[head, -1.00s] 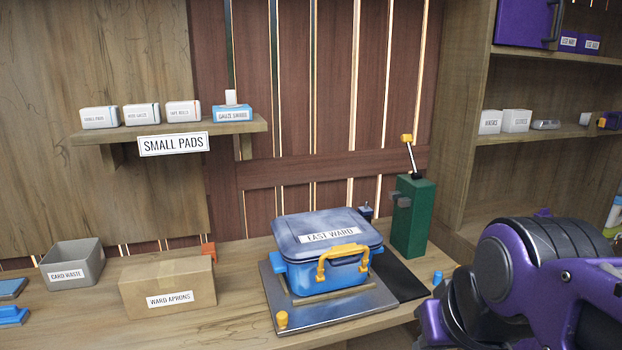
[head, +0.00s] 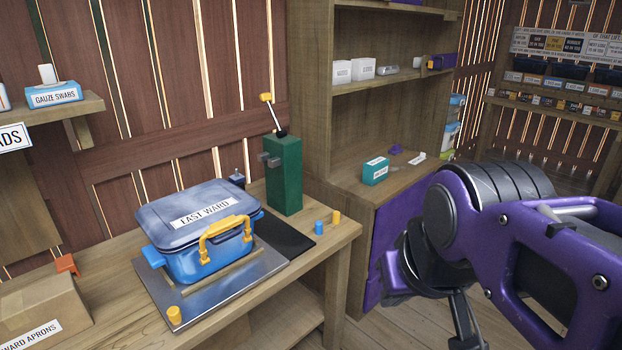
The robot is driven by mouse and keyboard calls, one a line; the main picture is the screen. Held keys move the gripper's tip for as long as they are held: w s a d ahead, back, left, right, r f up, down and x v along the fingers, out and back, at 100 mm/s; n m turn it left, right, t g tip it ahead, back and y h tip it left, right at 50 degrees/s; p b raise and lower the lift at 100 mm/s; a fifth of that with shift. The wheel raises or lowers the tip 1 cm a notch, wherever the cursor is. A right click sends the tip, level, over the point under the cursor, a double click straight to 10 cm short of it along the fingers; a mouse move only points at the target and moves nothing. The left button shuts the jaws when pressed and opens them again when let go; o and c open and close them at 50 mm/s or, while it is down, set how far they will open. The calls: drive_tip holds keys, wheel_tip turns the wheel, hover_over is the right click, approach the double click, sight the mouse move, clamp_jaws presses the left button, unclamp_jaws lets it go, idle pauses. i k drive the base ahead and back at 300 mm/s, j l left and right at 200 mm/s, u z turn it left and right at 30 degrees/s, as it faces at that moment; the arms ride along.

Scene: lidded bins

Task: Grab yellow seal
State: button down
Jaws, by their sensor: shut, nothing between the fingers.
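Two small yellow cylinders show in the head view, and I cannot tell for certain which is the seal. One yellow cylinder (head: 336,216) stands upright near the bench's right end, beside a blue cylinder (head: 319,227). The other yellow cylinder (head: 174,315) stands on the front corner of the metal plate (head: 225,297). My gripper (head: 466,326) shows only in part at the bottom edge, dark, shut and empty. It is to the right of the bench and apart from both cylinders.
A blue lidded bin (head: 203,225) marked EAST WARD, with a yellow latch, sits on the plate. A green post (head: 284,175) with a yellow-tipped lever stands behind it. A cardboard box (head: 45,305) is at left. Shelving (head: 380,90) stands behind. Open floor lies right of the bench.

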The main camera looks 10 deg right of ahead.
sight(336, 215)
drive_tip(key=z, duration=0.1)
drive_tip(key=i+l+u, duration=0.2)
drive_tip(key=i+l, duration=0.7)
drive_tip(key=k+j+u, duration=0.1)
drive_tip(key=j, duration=0.2)
drive_tip(key=i+l, duration=0.2)
drive_tip(key=l, duration=0.2)
drive_tip(key=i+l, duration=0.15)
drive_tip(key=l, duration=0.25)
drive_tip(key=z, duration=0.05)
